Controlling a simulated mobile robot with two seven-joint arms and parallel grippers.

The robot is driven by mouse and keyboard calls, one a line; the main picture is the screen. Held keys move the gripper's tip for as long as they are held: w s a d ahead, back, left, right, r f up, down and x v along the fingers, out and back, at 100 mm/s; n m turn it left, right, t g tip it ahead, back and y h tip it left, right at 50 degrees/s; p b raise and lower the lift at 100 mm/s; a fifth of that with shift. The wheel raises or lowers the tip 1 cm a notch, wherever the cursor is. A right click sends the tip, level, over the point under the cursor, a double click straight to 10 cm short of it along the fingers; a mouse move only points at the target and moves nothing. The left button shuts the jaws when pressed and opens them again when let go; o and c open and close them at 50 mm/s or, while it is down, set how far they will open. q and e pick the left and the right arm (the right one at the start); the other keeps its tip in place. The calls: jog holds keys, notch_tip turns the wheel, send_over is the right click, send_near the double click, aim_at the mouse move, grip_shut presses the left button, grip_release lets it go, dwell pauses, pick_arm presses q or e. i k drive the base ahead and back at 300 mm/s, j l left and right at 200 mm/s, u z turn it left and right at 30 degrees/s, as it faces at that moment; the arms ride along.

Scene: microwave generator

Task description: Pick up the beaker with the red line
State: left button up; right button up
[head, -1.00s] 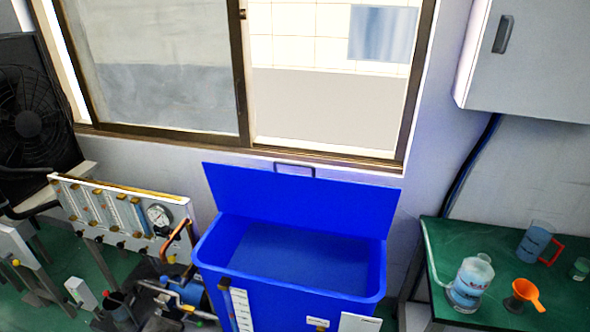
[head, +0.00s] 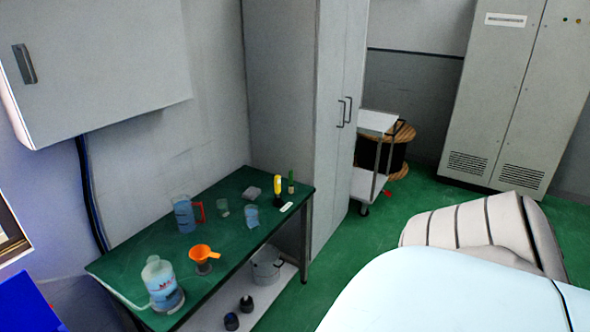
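Several clear vessels stand on the green-topped table (head: 222,245) at the left of the head view. A large beaker with a red handle (head: 185,216) is near the wall. A bottle-shaped vessel with reddish and blue marks (head: 160,283) stands at the front left end. I cannot make out a red line on any beaker at this size. Neither of my grippers is in view.
An orange funnel (head: 202,254) and a yellow-handled item (head: 277,186) are also on the table. A pot (head: 267,264) sits on its lower shelf. A tall grey cabinet (head: 290,95) and a trolley (head: 372,150) stand behind. Green floor (head: 425,196) is open to the right.

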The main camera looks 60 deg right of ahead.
aim_at(252, 216)
jog(key=z, duration=1.65)
jog(key=u, duration=2)
jog(key=z, duration=1.95)
jog(key=i+l+u, duration=0.15)
jog(key=i+l, duration=0.15)
jog(key=i+l+u, duration=0.2)
jog(key=l, duration=0.35)
jog(key=i, duration=0.1)
